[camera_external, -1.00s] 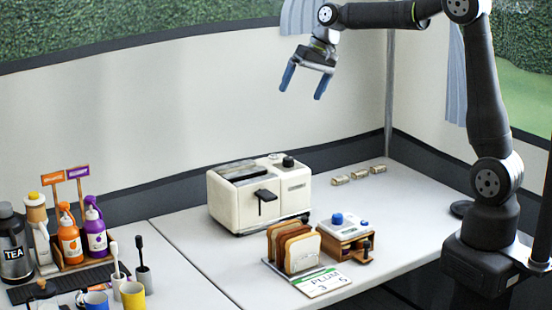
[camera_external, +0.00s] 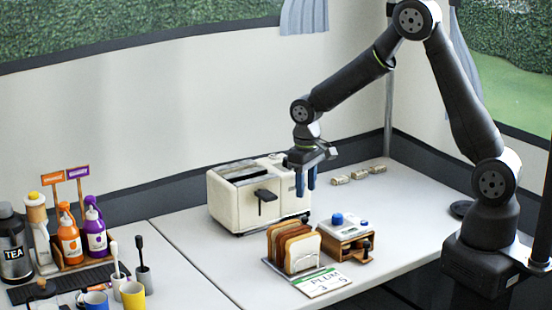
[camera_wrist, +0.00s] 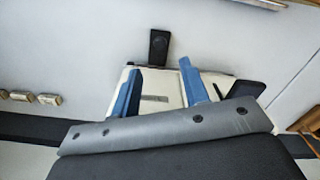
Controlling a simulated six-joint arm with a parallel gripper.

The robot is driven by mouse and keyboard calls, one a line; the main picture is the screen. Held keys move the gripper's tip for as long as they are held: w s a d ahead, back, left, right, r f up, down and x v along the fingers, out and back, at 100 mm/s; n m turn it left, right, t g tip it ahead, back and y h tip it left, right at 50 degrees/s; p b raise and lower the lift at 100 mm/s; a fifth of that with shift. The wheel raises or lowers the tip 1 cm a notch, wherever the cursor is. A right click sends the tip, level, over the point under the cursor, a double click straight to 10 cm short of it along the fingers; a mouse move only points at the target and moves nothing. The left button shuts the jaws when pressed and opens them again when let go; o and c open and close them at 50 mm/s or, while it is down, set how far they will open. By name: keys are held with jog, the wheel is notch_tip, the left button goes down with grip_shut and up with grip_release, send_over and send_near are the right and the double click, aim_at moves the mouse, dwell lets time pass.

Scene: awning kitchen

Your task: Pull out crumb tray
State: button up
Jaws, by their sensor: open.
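The cream-white toaster (camera_external: 232,203) stands on the counter, with a black lever (camera_external: 266,195) on its front. A dark edge runs along its base; I cannot make out the crumb tray clearly. My gripper (camera_external: 306,188) points down with blue fingers at the toaster's right end, partly covering that end and its top knob. Contact cannot be told. In the wrist view my gripper (camera_wrist: 160,66) is open, with the toaster (camera_wrist: 153,88) showing between and beyond the fingers. A black tab (camera_wrist: 159,45) sticks out past the toaster's edge there; I cannot tell what part it is.
A bread rack (camera_external: 300,250) with slices and a small wooden box with a blue knob (camera_external: 345,232) stand in front of the toaster. Several small packets (camera_external: 358,174) lie behind at right. Bottles (camera_external: 70,240) and cups crowd the left.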

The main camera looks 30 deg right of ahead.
aim_at(305, 218)
notch_tip(305, 218, down, 9)
jog(key=shift+r, duration=0.2)
grip_shut()
